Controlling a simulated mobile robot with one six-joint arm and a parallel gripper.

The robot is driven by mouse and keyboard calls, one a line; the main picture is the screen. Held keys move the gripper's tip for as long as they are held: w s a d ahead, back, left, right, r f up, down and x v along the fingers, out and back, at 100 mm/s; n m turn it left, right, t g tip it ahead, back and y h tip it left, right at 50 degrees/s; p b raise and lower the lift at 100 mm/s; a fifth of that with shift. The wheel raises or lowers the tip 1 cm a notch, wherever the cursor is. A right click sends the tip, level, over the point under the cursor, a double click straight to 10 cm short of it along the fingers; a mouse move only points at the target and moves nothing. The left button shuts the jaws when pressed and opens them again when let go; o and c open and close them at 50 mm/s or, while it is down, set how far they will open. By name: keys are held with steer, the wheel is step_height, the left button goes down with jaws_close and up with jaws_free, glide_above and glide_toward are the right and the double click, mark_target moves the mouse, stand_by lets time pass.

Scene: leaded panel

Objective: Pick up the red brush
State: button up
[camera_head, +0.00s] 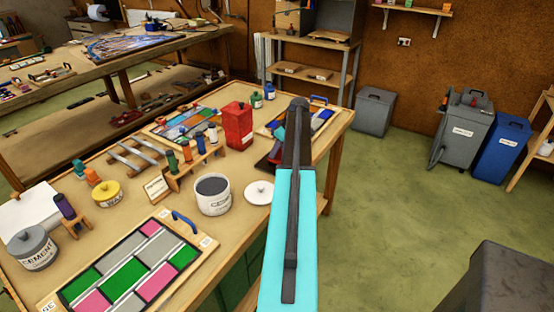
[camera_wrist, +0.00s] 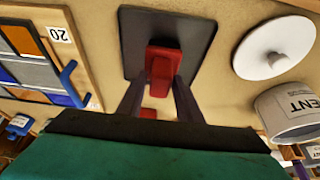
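The red brush (camera_wrist: 164,66) shows in the wrist view above a dark square tray (camera_wrist: 190,28). My gripper (camera_wrist: 159,88) reaches toward it with two dark fingers, one on each side of the red part. The fingers stand apart; I cannot tell whether they touch it.
A white lid (camera_head: 259,192) and an open cement pot (camera_head: 213,194) stand close by. A red canister (camera_head: 238,125) is just behind to the left. A panel with a blue handle (camera_wrist: 68,76) lies beside the tray. The bench (camera_head: 232,233) is crowded to the left.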

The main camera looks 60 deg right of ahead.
jaws_close()
steer(key=shift+r, duration=0.15)
steer(key=shift+r+b, duration=1)
steer(key=shift+r, duration=0.65)
steer(key=s+a+b, duration=0.2)
steer(key=s, duration=0.5)
steer(key=s+a+r+b, duration=0.1)
steer(key=s+a+b, duration=0.1)
steer(key=s, duration=0.6)
steer(key=shift+a+r, duration=0.25)
steer(key=shift+a, duration=0.2)
steer(key=shift+s, duration=0.1)
steer(key=shift+c, duration=1)
jaws_free()
steer(key=c, duration=0.4)
